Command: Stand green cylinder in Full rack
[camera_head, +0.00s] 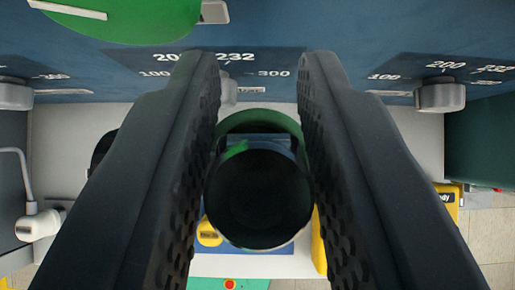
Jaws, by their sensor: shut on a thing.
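The green cylinder (260,122) is between the two dark ridged fingers of my gripper (259,75) in the head camera view. Its round black end (258,198) faces the camera, and a green rim shows above that end. Both fingers press against its sides, so my gripper is shut on it. The rest of its body is hidden behind the black end. I cannot make out the Full rack; no label reading Full is legible.
A dark blue panel (270,40) with printed dial numbers and grey knobs (440,95) spans the top. A green disc (125,15) is at the upper left. A white surface (75,140) lies below. Yellow items (447,200) and a dark green block (482,143) are at the right.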

